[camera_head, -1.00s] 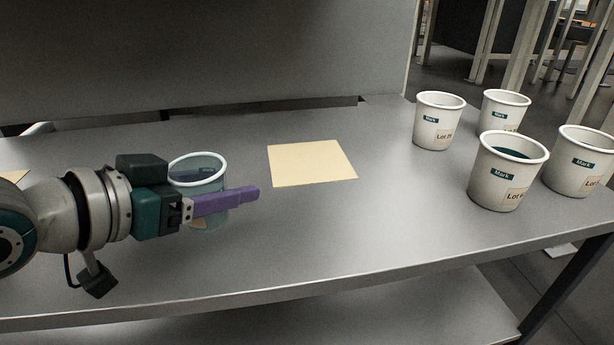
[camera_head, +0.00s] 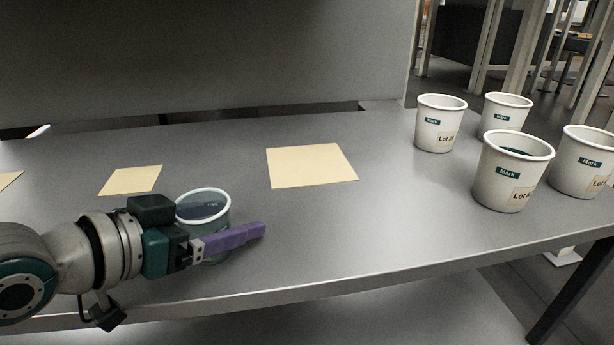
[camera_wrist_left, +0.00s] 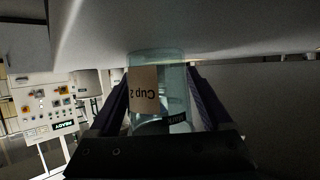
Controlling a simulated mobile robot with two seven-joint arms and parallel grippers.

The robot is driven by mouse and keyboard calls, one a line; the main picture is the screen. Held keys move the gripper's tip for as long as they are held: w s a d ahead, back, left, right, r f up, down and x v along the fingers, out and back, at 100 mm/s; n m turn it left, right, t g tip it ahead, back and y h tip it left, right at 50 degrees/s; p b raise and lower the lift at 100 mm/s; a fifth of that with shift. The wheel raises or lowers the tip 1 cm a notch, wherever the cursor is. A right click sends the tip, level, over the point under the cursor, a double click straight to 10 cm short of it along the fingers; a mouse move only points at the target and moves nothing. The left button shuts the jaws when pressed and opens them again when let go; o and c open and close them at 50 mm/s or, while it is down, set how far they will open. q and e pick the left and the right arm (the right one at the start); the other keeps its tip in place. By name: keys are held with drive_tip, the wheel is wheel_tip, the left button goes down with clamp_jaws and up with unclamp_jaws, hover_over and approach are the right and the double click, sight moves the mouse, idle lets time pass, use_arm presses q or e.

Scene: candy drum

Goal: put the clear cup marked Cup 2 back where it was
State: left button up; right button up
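The clear cup marked Cup 2 (camera_head: 203,208) has a pale rim and a bluish see-through wall. It is upright near the front left of the grey table. My left gripper (camera_head: 229,240) is shut around it, with a purple finger across its front. In the left wrist view the cup (camera_wrist_left: 172,80) sits between both fingers, its "Cup 2" label upside down in the picture. Whether its base touches the table is hidden. My right gripper is in neither view.
Tan square mats lie on the table (camera_head: 400,215): one in the middle (camera_head: 312,165), one behind my left arm (camera_head: 132,180), one at the left edge (camera_head: 8,179). Several white lot cups (camera_head: 511,172) stand at the right. A grey panel (camera_head: 210,60) rises behind.

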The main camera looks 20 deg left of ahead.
use_arm(q)
drive_tip(key=shift+o, duration=0.9)
drive_tip(key=shift+r, duration=0.3)
drive_tip(key=p+v, duration=0.4)
drive_tip(key=v, duration=0.7)
drive_tip(key=shift+s+r, duration=0.15)
drive_tip(key=shift+s, duration=0.1)
drive_tip(key=s+d+f+g+y, duration=0.2)
drive_tip(key=s+d+g+y, duration=0.1)
drive_tip(key=s+d+g, duration=0.4)
drive_tip(key=s+g, duration=0.2)
drive_tip(key=s, duration=0.2)
drive_tip(key=shift+f+n+g, duration=0.25)
drive_tip(key=shift+n+g, duration=0.05)
drive_tip(key=shift+n, duration=0.1)
drive_tip(key=shift+s, duration=0.1)
